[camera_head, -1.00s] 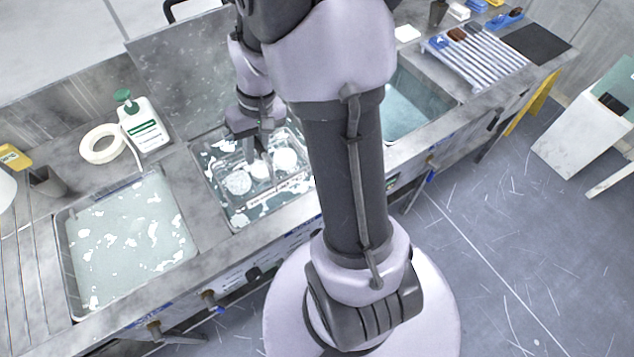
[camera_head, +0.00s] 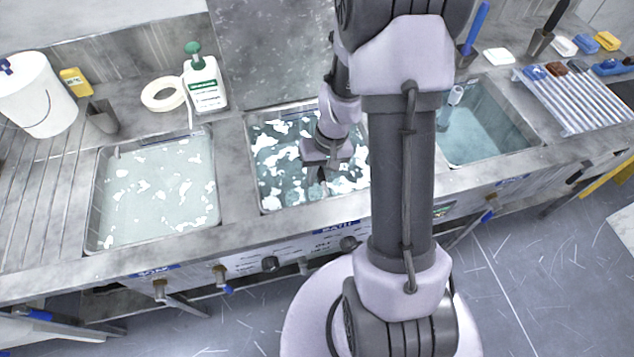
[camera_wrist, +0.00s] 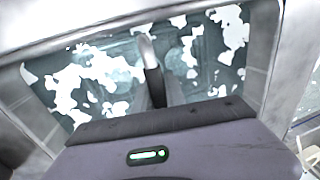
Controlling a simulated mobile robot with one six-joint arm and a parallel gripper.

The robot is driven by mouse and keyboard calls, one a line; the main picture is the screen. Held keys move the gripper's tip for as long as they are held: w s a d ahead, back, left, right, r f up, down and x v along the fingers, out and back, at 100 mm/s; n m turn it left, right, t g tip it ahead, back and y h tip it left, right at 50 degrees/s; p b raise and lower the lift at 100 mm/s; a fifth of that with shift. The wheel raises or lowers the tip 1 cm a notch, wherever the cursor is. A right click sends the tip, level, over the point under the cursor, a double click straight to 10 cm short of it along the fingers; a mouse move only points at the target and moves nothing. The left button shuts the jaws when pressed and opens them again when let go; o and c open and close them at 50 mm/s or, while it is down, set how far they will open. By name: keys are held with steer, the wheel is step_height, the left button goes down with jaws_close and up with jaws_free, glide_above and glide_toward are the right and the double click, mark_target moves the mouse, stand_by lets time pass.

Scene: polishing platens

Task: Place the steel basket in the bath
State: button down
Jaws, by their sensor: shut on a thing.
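My gripper (camera_head: 322,186) points down into the middle bath (camera_head: 254,165), its fingertips at the foamy liquid. It is shut on the steel basket, which is mostly hidden under the liquid and white foam. In the wrist view, my gripper (camera_wrist: 150,62) reaches into the same bath (camera_wrist: 262,50), with faint basket outlines below the surface. I cannot tell whether the basket touches the bath floor.
A foamy left bath (camera_head: 150,190) and a clear blue right bath (camera_head: 480,130) flank it. A slatted rack (camera_head: 578,98) lies right.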

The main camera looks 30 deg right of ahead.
steer(key=shift+f, duration=0.7)
steer(key=shift+f, duration=0.2)
steer(key=c, duration=1.4)
jaws_free()
steer(key=shift+o, duration=0.2)
steer(key=shift+r, duration=0.1)
